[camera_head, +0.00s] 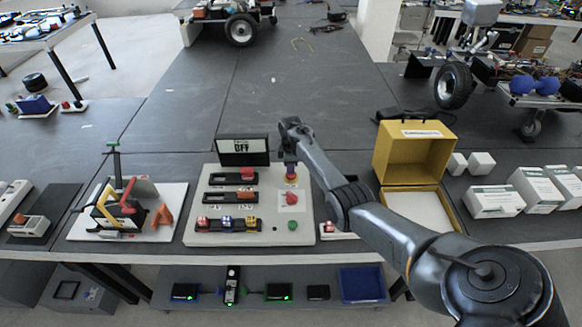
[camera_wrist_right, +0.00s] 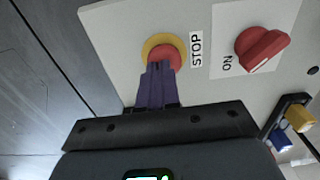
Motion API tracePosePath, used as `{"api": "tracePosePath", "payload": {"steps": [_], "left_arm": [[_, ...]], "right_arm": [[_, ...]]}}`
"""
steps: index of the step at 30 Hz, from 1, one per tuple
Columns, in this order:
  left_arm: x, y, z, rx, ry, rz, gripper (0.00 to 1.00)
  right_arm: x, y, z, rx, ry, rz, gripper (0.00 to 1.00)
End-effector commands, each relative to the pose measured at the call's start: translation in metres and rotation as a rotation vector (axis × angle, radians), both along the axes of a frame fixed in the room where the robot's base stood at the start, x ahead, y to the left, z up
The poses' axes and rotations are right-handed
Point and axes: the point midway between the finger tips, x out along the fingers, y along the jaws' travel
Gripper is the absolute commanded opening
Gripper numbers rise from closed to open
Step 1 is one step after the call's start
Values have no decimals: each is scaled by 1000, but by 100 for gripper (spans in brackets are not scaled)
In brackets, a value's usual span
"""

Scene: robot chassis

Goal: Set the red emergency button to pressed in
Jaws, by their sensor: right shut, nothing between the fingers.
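The red emergency button (camera_wrist_right: 163,54) sits on a yellow ring beside a STOP label on a pale control panel (camera_wrist_right: 118,36). In the head view the panel (camera_head: 204,231) lies on the dark table, and the button is mostly hidden under my right gripper (camera_head: 290,170). In the wrist view the right gripper (camera_wrist_right: 159,68) is shut and empty. Its purple fingertips overlap the near edge of the button; I cannot tell whether they touch it or whether it is pressed. My left gripper is not in view.
The panel also has a red rotary knob (camera_wrist_right: 262,47) by an ON label, a green button (camera_head: 292,225), sliders and a display reading OFF (camera_head: 242,150). A yellow box (camera_head: 414,152) stands right of the panel. A white board with coloured levers (camera_head: 81,227) lies left.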

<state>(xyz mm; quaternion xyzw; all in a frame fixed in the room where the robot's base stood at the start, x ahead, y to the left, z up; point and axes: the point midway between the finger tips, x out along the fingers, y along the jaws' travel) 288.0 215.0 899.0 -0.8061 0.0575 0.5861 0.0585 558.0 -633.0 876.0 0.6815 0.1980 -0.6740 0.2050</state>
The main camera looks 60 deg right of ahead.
Motion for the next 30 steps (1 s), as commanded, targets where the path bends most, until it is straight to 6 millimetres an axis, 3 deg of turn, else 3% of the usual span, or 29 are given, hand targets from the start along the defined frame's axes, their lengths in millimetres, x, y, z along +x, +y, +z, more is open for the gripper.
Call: {"api": "tracePosePath", "payload": {"steps": [1,4,14,24,30], "left_arm": [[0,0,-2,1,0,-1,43],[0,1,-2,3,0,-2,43],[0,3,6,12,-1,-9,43],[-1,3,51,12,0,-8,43],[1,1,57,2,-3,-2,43]], "right_arm": [[-5,4,-14,6,15,3,0],[-6,5,-16,8,17,3,0],[-6,6,-9,10,20,4,0],[0,1,44,-1,3,3,0],[2,0,82,-3,-2,2,0]]}}
